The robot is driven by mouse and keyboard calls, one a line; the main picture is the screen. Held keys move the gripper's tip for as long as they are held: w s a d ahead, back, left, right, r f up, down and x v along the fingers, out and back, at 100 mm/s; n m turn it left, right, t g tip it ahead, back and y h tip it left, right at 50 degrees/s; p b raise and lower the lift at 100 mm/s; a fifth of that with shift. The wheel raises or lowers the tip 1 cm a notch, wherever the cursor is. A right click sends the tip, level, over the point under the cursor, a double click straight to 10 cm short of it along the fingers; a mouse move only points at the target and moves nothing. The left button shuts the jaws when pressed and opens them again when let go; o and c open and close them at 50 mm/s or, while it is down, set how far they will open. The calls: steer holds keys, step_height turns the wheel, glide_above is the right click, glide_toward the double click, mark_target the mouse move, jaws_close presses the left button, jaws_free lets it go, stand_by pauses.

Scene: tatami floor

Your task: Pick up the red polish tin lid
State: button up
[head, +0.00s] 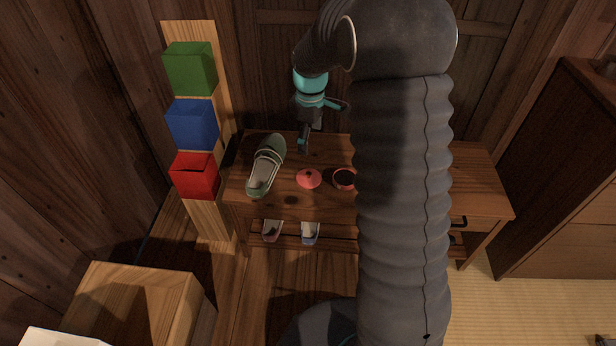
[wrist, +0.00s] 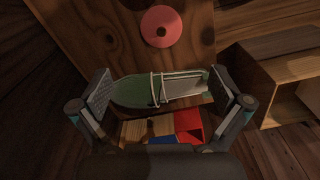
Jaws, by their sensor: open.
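The red polish tin lid (head: 309,178) lies on the wooden bench, a round red disc with a small dark knob at its middle. In the wrist view the lid (wrist: 161,26) is near the top edge, beyond the fingers. My gripper (head: 322,120) is above the back of the bench, behind the lid in the head view. In the wrist view my gripper (wrist: 164,96) has its two fingers wide apart with nothing held. The open red tin (head: 344,179) with dark contents sits just right of the lid, partly behind my arm.
Green (head: 191,68), blue (head: 193,124) and red (head: 196,175) boxes stand at left. Slippers (head: 310,232) sit on the lower shelf.

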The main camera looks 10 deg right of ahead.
glide_above(308, 173)
steer(key=f, duration=0.8)
steer(key=shift+d+f, duration=0.15)
steer(key=shift+d, duration=0.1)
steer(key=shift+a+f, duration=0.2)
steer(key=shift+f, duration=2.45)
steer(key=c, duration=1.2)
